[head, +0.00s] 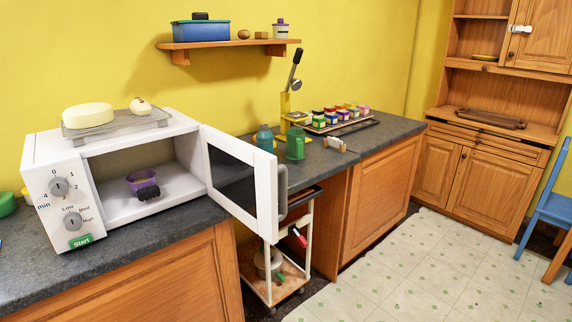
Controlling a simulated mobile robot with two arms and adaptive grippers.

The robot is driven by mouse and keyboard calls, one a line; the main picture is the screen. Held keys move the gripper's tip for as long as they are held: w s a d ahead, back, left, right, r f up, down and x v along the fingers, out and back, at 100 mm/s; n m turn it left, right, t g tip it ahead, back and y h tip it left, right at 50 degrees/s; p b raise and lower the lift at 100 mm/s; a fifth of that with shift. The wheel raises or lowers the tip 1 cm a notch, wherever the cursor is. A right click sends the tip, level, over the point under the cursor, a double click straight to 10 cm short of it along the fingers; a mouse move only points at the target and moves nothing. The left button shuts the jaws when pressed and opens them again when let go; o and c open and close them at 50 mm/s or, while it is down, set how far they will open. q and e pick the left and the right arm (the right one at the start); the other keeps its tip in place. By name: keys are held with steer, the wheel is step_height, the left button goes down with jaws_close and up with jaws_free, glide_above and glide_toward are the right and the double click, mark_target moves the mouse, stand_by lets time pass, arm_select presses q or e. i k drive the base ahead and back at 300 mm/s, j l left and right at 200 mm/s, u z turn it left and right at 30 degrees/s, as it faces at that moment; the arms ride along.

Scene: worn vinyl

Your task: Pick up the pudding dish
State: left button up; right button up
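A small purple dish (141,179) stands inside the open microwave (183,124), towards the middle of its floor. It is the likeliest pudding dish in view, but its contents are too small to make out. A small dark, ridged object (148,193) sits right in front of it and hides part of its front; I cannot tell whether they touch. The microwave door (240,178) is swung wide open to the right, over the counter's front edge. Neither of my grippers shows in the head view.
Green (295,143) and teal (264,138) containers stand behind the door. A tray of colourful small jars (340,121) is farther right.

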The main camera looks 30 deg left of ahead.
mark_target(142, 184)
steer(key=i+u, duration=0.1)
steer(key=u, duration=1.1)
steer(key=i+l+u, duration=0.4)
steer(key=l+u, duration=0.2)
steer(key=i+l+u, duration=0.15)
steer(key=l+u, duration=0.15)
steer(key=i+l+u, duration=0.1)
steer(key=l+u, duration=0.5)
steer(key=l, duration=0.2)
steer(key=k+l, duration=0.1)
steer(key=l, duration=0.6)
steer(key=k+l, duration=0.15)
steer(key=l, duration=0.2)
